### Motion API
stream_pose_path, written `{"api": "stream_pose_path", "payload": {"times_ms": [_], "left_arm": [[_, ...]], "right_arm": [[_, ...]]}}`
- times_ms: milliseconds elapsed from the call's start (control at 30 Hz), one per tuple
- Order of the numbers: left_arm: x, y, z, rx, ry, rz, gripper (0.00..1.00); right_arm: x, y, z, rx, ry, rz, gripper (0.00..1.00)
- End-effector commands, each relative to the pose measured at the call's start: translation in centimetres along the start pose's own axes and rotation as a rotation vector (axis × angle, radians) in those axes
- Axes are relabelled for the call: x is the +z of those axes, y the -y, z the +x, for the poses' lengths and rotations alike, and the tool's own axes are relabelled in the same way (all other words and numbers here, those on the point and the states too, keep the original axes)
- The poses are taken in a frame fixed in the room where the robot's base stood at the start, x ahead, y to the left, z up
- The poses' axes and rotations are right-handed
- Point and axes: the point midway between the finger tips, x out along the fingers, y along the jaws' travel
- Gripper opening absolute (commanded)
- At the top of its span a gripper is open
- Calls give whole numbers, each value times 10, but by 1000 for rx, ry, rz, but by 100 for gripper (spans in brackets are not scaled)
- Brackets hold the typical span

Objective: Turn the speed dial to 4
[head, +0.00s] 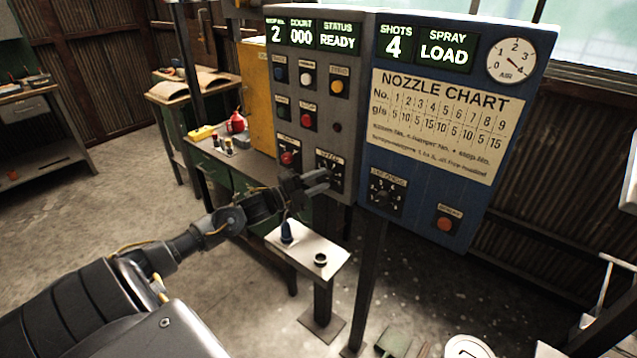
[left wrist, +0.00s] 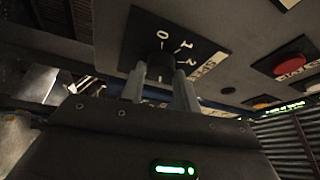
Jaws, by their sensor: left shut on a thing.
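The speed dial (head: 328,167) is a dark knob on a black numbered plate, low on the grey panel. My left gripper (head: 322,182) is at this dial from the front and partly covers it. In the left wrist view my left gripper's two fingers (left wrist: 160,82) stand on either side of the dark knob (left wrist: 158,64) and are shut on it. The plate (left wrist: 150,34) there shows 0, 1 and 2; the other numbers are hidden. Which number the dial points to cannot be told. My right gripper is not in view.
A blue panel (head: 420,222) with a nozzle chart (head: 440,118), a second dial (head: 385,196) and a red button (head: 445,224) adjoins on the right. A red button (head: 288,158) is left of the speed dial. A small stand (head: 318,243) holding a dark nozzle (head: 286,233) is below.

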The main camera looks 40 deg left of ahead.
Motion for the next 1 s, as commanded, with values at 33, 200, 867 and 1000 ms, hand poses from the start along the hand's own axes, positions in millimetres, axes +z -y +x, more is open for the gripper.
{"api": "stream_pose_path", "payload": {"times_ms": [33,200,867,1000], "left_arm": [[0,0,0,3,0,6,8],[0,0,0,6,-1,13,8],[0,0,0,5,-1,11,53],[0,-1,-4,6,0,11,53]], "right_arm": [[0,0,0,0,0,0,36],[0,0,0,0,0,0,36],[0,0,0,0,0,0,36],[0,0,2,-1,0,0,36]]}}
